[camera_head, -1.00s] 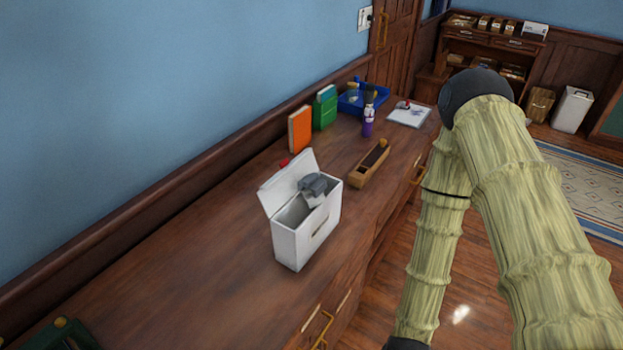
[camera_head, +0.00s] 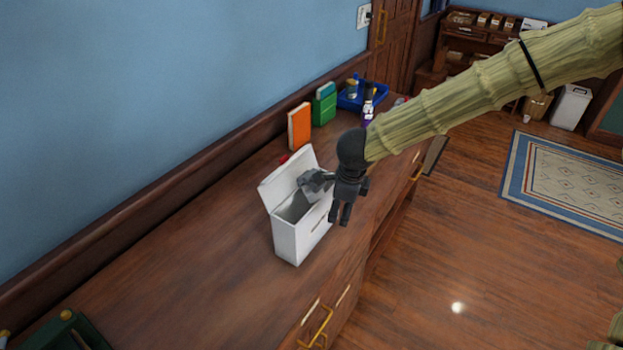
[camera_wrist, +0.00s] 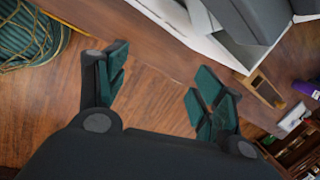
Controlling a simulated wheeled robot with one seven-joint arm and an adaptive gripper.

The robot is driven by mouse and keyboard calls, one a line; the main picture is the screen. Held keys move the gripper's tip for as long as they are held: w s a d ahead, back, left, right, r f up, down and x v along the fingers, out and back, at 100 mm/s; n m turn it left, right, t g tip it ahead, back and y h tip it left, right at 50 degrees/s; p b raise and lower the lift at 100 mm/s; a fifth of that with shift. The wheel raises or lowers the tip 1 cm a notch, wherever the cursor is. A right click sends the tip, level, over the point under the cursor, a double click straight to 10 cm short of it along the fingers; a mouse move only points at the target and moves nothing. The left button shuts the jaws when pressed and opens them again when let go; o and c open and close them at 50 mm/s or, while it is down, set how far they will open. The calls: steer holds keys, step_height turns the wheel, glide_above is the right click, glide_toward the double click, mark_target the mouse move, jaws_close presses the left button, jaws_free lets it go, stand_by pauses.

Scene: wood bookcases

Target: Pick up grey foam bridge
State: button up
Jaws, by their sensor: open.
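The grey foam bridge (camera_head: 309,182) appears to be the grey blocky piece lying tilted in the top of the white open-lidded box (camera_head: 290,240) on the wooden counter. My wrist partly hides it in the head view. In the wrist view a large grey shape (camera_wrist: 250,18), apparently the same piece, is cut by the top edge, in the white box (camera_wrist: 168,14). My gripper (camera_head: 340,216) is beside the box on its right, over the counter's front side, fingers pointing down.
A wooden holder (camera_wrist: 258,88) lies near the box.

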mark_target(311, 173)
steer(key=w+a+r+m+y, duration=0.1)
steer(key=w+a+r+m, duration=0.1)
steer(key=r, duration=0.6)
steer(key=w+a+r+m+y, duration=0.2)
steer(key=a+r, duration=0.1)
steer(key=r, duration=0.5)
steer(key=p+x, duration=0.1)
steer(key=x, duration=0.3)
steer(key=shift+s+f, duration=0.1)
steer(key=shift+f, duration=0.2)
steer(key=shift+s+p+x, duration=0.1)
steer(key=shift+p+x, duration=0.45)
steer(key=shift+x, duration=0.65)
steer(key=shift+s+p+x, duration=0.15)
steer(key=shift+p+x, duration=0.4)
steer(key=shift+x, duration=1.5)
steer(key=shift+d, duration=0.1)
steer(key=c, duration=0.8)
steer(key=shift+r, duration=0.15)
steer(key=shift+c, duration=0.2)
